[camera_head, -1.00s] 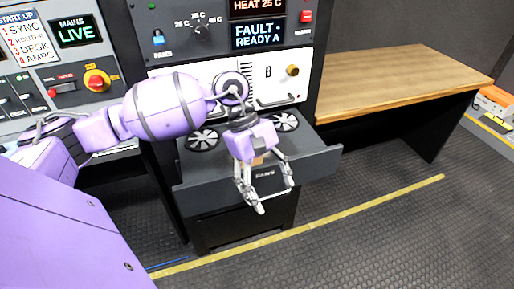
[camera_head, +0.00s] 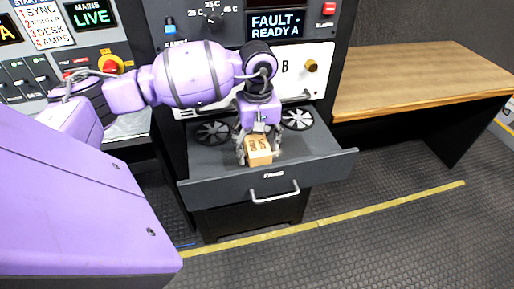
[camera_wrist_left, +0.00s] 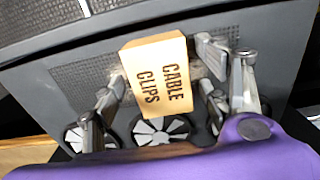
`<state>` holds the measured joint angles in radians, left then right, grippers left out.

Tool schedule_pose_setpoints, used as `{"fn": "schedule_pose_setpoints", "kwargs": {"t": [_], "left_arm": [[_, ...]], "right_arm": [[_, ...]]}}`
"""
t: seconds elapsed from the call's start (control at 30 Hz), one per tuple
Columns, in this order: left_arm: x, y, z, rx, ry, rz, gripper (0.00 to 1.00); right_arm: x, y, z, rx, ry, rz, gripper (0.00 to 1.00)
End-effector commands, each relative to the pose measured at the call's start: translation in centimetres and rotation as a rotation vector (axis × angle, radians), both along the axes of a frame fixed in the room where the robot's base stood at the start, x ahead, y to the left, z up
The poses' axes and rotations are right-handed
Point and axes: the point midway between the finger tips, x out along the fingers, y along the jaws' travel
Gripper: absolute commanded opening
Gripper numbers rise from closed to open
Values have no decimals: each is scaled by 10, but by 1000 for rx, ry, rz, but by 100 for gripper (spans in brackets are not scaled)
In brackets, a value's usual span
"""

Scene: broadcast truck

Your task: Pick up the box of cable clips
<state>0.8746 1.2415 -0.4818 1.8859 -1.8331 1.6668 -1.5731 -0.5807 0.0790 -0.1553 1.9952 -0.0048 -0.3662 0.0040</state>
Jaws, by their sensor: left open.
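The box of cable clips (camera_head: 259,150) is a small tan box in the open grey drawer (camera_head: 222,179). In the left wrist view the box (camera_wrist_left: 158,76) shows its dark lettering "CABLE CLIPS". My left gripper (camera_head: 257,155) points down over the drawer, with its fingers around the box. In the left wrist view the left gripper (camera_wrist_left: 175,85) is open, with one finger on each side of the box. Whether either finger touches the box I cannot tell. My right gripper is not in view.
The rack front (camera_head: 318,75) rises close behind. A wooden-topped desk (camera_head: 410,80) stands to the right. The floor in front of the drawer is clear.

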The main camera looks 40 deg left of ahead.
Motion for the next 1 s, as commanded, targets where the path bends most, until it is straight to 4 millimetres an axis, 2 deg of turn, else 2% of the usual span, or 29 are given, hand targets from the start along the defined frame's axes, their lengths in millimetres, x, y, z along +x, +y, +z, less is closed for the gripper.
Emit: {"fn": "schedule_pose_setpoints", "kwargs": {"t": [0.23, 0.63, 1.0], "left_arm": [[0, 0, -2, 0, 0, 0, 69], [0, 0, -2, 0, -1, 1, 18], [1, 0, 5, 1, -2, 1, 18]], "right_arm": [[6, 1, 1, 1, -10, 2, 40], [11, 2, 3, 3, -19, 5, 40], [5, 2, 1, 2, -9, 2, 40]]}}
